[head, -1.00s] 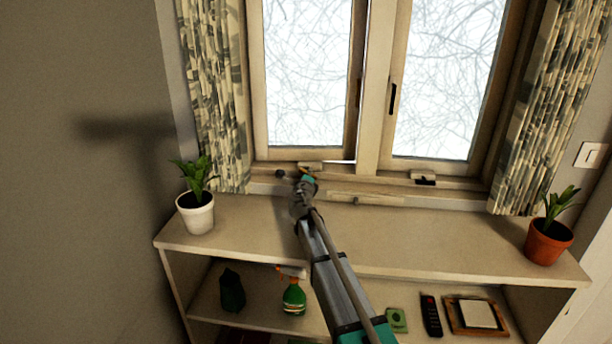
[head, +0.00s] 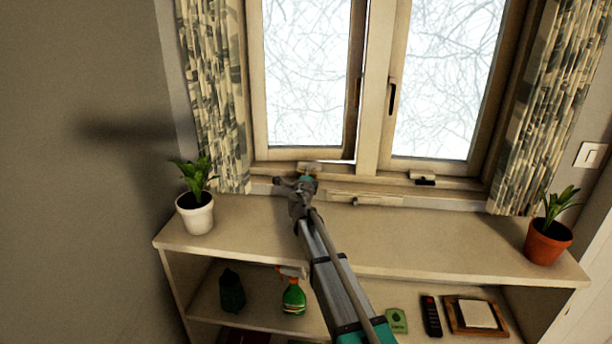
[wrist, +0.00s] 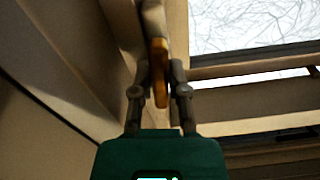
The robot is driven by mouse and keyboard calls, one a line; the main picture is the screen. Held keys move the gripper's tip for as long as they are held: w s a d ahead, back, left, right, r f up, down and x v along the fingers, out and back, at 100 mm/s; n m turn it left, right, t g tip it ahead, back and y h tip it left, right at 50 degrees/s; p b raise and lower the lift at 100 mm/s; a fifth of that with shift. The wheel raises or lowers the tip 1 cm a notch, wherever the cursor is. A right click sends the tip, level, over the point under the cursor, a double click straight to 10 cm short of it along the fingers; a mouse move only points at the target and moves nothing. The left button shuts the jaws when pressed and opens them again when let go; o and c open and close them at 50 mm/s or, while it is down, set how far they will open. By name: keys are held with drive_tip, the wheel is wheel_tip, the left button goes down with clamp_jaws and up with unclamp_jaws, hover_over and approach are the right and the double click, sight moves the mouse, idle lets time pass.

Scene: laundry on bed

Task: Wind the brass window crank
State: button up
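The brass window crank (wrist: 161,80) shows in the wrist view as an orange-brown handle between my two fingers. My gripper (wrist: 160,70) is closed around it, one finger on each side. In the head view my gripper (head: 303,183) is at the sill below the left window sash (head: 308,153). The crank's pale base (head: 311,168) shows just beyond it; the handle is mostly hidden there. The left sash stands slightly open, with a narrow bright gap along its lower right edge.
A white-potted plant (head: 195,212) stands left on the shelf top (head: 430,240), and a terracotta-potted plant (head: 546,243) right. Patterned curtains (head: 215,95) hang on both sides. A second crank fitting (head: 423,178) sits under the right sash. A spray bottle (head: 293,297) stands below.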

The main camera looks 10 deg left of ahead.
drive_tip(key=o, duration=0.4)
drive_tip(key=shift+w+a+f, duration=0.1)
drive_tip(key=shift+a+f, duration=0.15)
drive_tip(key=shift+a, duration=0.05)
drive_tip(key=shift+o, duration=0.2)
drive_tip(key=shift+w+d+f, duration=0.1)
drive_tip(key=shift+d+f, duration=0.05)
drive_tip(key=shift+d, duration=0.1)
drive_tip(key=shift+f, duration=0.1)
drive_tip(key=shift+s+d, duration=0.3)
drive_tip(key=shift+s, duration=0.35)
drive_tip(key=shift+s+a+f, duration=0.1)
drive_tip(key=shift+s, duration=0.6)
drive_tip(key=shift+s+a+f, duration=0.1)
drive_tip(key=shift+s, duration=0.6)
drive_tip(key=shift+s+a+r, duration=0.1)
drive_tip(key=shift+s, duration=3.2)
drive_tip(key=shift+s+a+r, duration=0.1)
drive_tip(key=shift+s, duration=3.15)
